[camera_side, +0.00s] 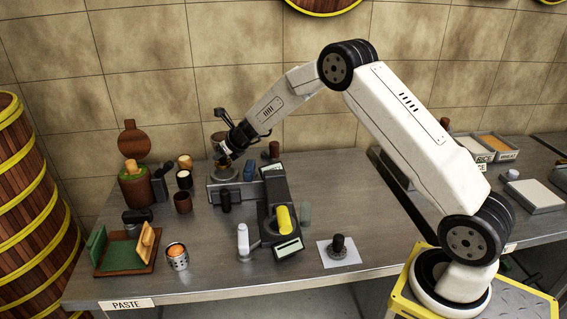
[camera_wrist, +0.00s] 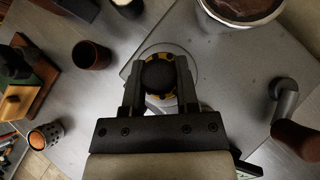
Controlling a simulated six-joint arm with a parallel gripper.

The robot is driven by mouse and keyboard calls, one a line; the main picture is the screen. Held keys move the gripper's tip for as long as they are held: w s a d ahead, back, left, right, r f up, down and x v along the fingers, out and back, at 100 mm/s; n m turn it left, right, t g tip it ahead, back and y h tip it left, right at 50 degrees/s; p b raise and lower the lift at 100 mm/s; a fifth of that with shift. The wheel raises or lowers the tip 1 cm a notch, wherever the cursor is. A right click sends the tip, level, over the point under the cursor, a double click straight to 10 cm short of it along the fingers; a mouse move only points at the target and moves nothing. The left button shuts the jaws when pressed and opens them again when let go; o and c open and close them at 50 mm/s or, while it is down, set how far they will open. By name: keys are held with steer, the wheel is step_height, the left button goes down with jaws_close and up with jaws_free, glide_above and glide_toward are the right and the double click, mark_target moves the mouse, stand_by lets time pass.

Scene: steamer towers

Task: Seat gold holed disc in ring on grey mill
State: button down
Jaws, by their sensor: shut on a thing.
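The gold holed disc (camera_wrist: 157,56) has a dark round knob (camera_wrist: 159,76) on top. My gripper (camera_wrist: 158,70) is shut on it, with one finger on each side of the knob. In the wrist view the disc lies over the thin ring (camera_wrist: 194,62) on the grey mill (camera_wrist: 226,66), with part of the ring showing around it. I cannot tell whether the disc touches the mill or is held just above. In the side view my gripper (camera_side: 226,157) is over the grey mill (camera_side: 232,191), and the disc there is too small to make out clearly.
A bowl of reddish-brown stuff (camera_wrist: 242,8) and a crank with a brown handle (camera_wrist: 298,138) stand close to the gripper. A brown cup (camera_wrist: 91,54) is left of the mill. A dark press with a yellow roll (camera_side: 284,219) stands in front.

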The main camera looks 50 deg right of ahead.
mark_target(226, 163)
steer(key=shift+f, duration=0.25)
steer(key=shift+f, duration=0.35)
steer(key=shift+f, duration=1.45)
stand_by(2.0)
steer(key=shift+c, duration=1.4)
jaws_free()
steer(key=shift+f, duration=0.1)
steer(key=shift+s, duration=0.1)
steer(key=shift+v, duration=3.9)
steer(key=shift+r, duration=0.25)
steer(key=shift+v, duration=2.1)
